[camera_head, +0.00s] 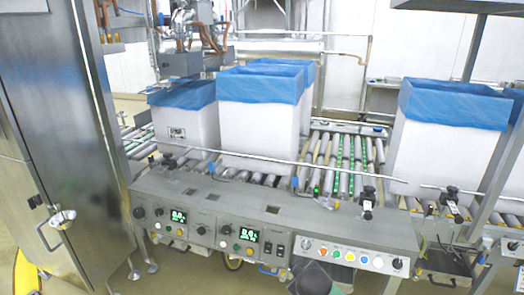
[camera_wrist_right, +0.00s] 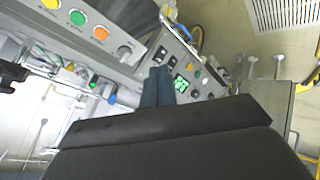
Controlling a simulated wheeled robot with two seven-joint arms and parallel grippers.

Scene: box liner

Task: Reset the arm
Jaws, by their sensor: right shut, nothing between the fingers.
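My right gripper (camera_wrist_right: 157,87) shows in the right wrist view as two dark blue-grey fingers side by side, shut and empty. It is over the front of the grey control panel (camera_wrist_right: 135,62), with no clear contact visible. In the head view a dark grey part of my right arm shows at the bottom edge, in front of the same panel (camera_head: 240,222). The gripper's fingertips cannot be made out there. My left arm and gripper are in neither view.
White boxes with blue liners stand on the roller conveyor (camera_head: 345,165), one large in the middle (camera_head: 262,125) and one at right (camera_head: 445,155). Coloured buttons (camera_head: 350,256) line the panel. A steel cabinet (camera_head: 60,140) stands at left. Floor shows below the panel.

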